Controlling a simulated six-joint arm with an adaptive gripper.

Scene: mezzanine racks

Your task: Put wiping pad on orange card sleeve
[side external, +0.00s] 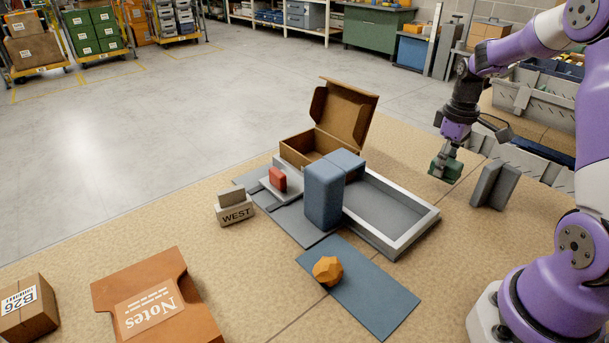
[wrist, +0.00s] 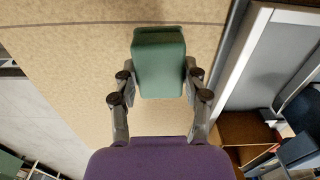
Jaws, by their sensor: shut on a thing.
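The wiping pad appears to be the green block (side external: 445,171) in my gripper (side external: 447,160), at the right of the side view above the table. In the wrist view the green pad (wrist: 159,65) sits between the two fingers of my gripper (wrist: 158,84), which is shut on it. The orange card sleeve (side external: 178,265), marked "Notes", lies flat at the front left of the table in the side view. Its visible top is bare. My gripper is far from it, across the table. The sleeve does not show in the wrist view.
Between gripper and sleeve stand a grey tray (side external: 424,226), tall blue blocks (side external: 323,196), an open cardboard box (side external: 297,148) and a "WEST" holder (side external: 236,214). An orange faceted lump (side external: 327,271) sits on a blue mat (side external: 375,299). A carton (side external: 27,309) stands left of the sleeve.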

